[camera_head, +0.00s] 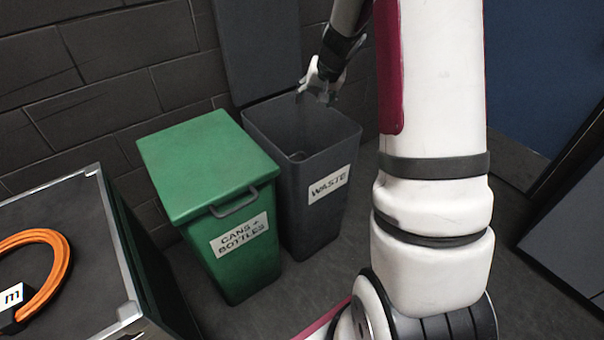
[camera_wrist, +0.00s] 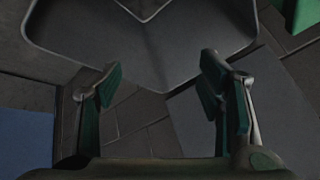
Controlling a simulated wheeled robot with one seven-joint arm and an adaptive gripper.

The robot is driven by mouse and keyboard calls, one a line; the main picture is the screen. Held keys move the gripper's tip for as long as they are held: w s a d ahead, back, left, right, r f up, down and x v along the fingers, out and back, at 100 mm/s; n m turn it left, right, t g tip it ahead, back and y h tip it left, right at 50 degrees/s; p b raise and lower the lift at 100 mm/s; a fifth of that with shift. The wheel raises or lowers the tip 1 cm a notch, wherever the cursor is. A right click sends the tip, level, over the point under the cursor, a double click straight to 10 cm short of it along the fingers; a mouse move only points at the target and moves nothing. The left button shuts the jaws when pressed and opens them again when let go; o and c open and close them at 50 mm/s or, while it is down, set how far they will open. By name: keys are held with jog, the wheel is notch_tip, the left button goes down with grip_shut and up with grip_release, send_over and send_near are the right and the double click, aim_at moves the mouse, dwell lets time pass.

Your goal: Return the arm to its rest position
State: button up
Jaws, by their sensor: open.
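My gripper (camera_head: 318,92) is at the upper middle of the head view, above the open top of the grey waste bin (camera_head: 318,215). In the wrist view my gripper (camera_wrist: 162,88) shows two green-padded fingers spread wide apart, with nothing between them. The bin's rim (camera_wrist: 150,80) and part of its inside show beyond the fingertips. The white links of my arm fill the right middle of the head view and hide what is behind them.
A green bin (camera_head: 205,165) marked "CANS + BOTTLES" stands shut, left of the waste bin. The waste bin's raised lid (camera_head: 258,45) is behind its opening. A dark case (camera_head: 60,205) with an orange cable (camera_head: 62,265) is at lower left. A brick wall (camera_head: 100,60) stands behind.

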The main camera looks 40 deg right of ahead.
jog(key=shift+v, duration=0.95)
